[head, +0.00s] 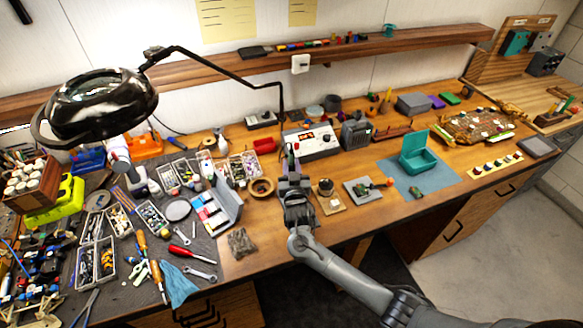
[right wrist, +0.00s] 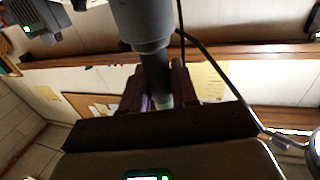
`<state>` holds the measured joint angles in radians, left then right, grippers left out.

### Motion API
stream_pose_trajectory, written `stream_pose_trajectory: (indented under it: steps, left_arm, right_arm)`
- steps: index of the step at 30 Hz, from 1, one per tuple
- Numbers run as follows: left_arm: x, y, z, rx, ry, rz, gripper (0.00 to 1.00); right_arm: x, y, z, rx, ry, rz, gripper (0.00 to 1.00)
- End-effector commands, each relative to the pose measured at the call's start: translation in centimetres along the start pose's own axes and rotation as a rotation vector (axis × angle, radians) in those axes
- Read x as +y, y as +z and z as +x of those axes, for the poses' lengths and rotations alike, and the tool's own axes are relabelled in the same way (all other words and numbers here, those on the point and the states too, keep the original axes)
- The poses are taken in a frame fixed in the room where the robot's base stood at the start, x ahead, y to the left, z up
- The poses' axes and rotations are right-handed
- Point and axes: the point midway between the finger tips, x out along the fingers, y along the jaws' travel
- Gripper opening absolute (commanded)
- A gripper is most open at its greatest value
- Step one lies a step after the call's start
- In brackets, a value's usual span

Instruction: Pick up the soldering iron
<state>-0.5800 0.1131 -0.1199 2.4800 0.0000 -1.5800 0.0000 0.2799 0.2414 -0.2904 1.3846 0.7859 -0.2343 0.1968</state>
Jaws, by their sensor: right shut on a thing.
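My right gripper (head: 291,172) is above the wooden workbench, in front of the soldering station (head: 312,142). It is shut on a slim upright tool, which I take to be the soldering iron (head: 291,156). In the right wrist view, the soldering iron's thick grey body (right wrist: 145,22) passes between the two dark fingers of the gripper (right wrist: 158,90). The fingers hide part of it, and its tip cannot be made out. My left gripper is not in view.
A black magnifier lamp (head: 95,100) overhangs the left side. Tools and parts trays crowd the grey mat (head: 205,262). A wooden bowl (head: 262,187) and a small stand (head: 328,203) flank my gripper. A teal box (head: 417,157) sits to the right.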

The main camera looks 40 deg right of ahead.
Motion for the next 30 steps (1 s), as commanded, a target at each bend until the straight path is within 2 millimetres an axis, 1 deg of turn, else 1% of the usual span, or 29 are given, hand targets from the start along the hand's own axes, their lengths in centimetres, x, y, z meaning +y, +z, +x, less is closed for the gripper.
stream_pose_trajectory:
  steps: [8,14,20,26,30]
  left_arm:
    - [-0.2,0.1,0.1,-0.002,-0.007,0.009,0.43]
    - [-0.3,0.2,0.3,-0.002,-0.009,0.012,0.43]
    - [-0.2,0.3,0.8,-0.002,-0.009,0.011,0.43]
    - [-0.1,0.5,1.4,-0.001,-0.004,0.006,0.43]
    - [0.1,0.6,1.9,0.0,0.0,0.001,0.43]
  right_arm:
    - [0.0,-0.4,0.0,0.001,0.0,0.001,0.02]
    - [0.0,-1.9,0.0,0.003,0.0,0.003,0.02]
    - [0.0,-4.8,0.0,0.004,0.0,0.004,0.02]
    - [0.0,-8.4,0.0,0.003,0.0,0.006,0.02]
    - [-0.1,-11.2,0.0,0.004,0.0,0.005,0.02]
